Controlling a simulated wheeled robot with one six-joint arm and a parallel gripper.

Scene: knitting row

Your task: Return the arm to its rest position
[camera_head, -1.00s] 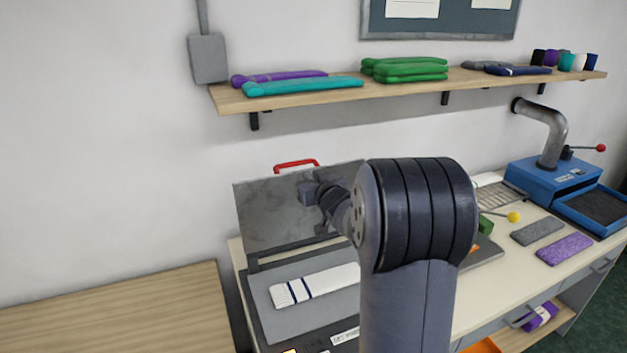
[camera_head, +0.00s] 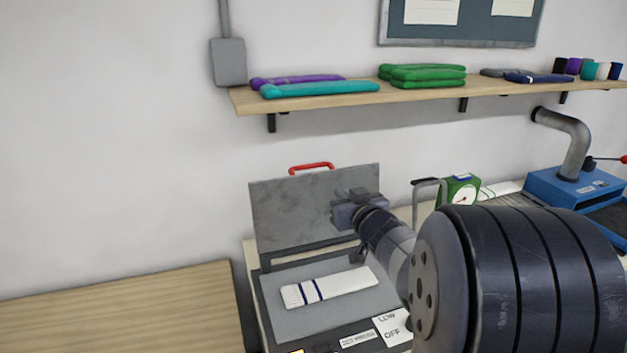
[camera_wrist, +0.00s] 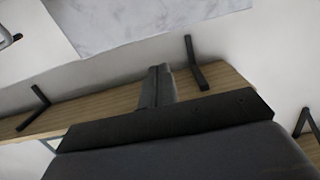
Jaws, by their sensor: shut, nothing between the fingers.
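My gripper (camera_head: 343,213) is in the middle of the head view, in front of the raised grey lid (camera_head: 290,215) of the press. It is above the white sock-like knit with dark blue stripes (camera_head: 345,283), which lies on the press's grey pad (camera_head: 300,322). My gripper is apart from the knit. In the wrist view its fingers (camera_wrist: 158,86) are together with nothing between them. My arm's large dark joint fills the lower right of the head view and hides part of the bench.
A wooden shelf (camera_head: 420,97) with folded knits (camera_head: 425,75) runs along the wall; it also shows in the wrist view (camera_wrist: 110,105). A green dial scale (camera_head: 459,192) and a blue machine (camera_head: 570,190) stand to the right. A bare wooden table (camera_head: 130,300) is at left.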

